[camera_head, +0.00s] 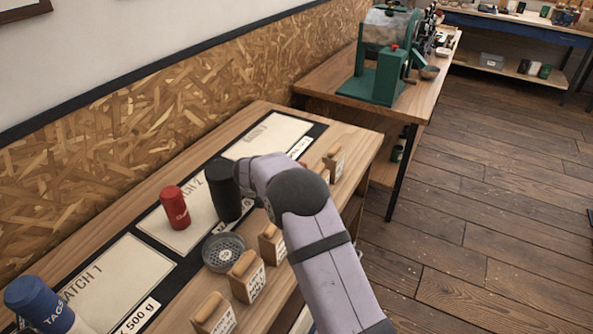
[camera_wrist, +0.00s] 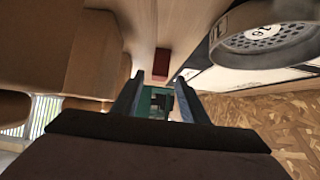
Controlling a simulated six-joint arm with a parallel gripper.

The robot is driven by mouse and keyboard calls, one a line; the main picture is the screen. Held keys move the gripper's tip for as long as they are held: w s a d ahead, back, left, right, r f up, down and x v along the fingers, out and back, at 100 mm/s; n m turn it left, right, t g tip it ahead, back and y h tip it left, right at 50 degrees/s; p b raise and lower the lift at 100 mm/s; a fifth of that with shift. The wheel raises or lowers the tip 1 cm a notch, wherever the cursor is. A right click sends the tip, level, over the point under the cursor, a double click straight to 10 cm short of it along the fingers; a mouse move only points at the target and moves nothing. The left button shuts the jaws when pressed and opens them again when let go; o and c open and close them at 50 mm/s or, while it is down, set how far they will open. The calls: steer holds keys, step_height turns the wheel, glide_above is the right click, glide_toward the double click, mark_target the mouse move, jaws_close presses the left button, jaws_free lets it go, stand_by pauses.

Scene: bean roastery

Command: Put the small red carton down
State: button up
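The small red carton (camera_wrist: 161,64) shows in the wrist view, between and just ahead of the fingertips. It appears to stand on the wooden bench top. My gripper (camera_wrist: 158,78) has its two dark fingers apart, with a visible gap on each side of the carton, so it looks open. I cannot tell exactly how far ahead of the tips the carton is. In the head view my arm hides both the fingers and the carton.
A perforated metal dish (camera_wrist: 262,40) is close at right in the wrist view. The batch 1 card (camera_head: 118,284) is mostly bare.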

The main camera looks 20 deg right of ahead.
steer(key=shift+v, duration=2)
steer(key=a+r+n+t+y+p, duration=0.4)
steer(key=a+r+y, duration=0.5)
steer(key=r, duration=0.5)
steer(key=s+a+n+g+y, duration=0.1)
steer(key=s+a+n, duration=0.25)
steer(key=s, duration=0.25)
steer(key=s+d+f+g, duration=0.3)
steer(key=s+f, duration=0.2)
steer(key=s, duration=0.6)
steer(key=s+d+f+n+g+h, duration=0.1)
steer(key=s+d+f+g, duration=0.2)
steer(key=s, duration=0.9)
steer(key=s+d+f+g+h, duration=0.1)
steer(key=s+d+f+g, duration=0.2)
steer(key=s, duration=0.9)
step_height(320, 180, down, 5)
steer(key=shift+d+r+g+b, duration=0.1)
steer(key=shift+d+g+b, duration=0.2)
steer(key=shift+g, duration=0.7)
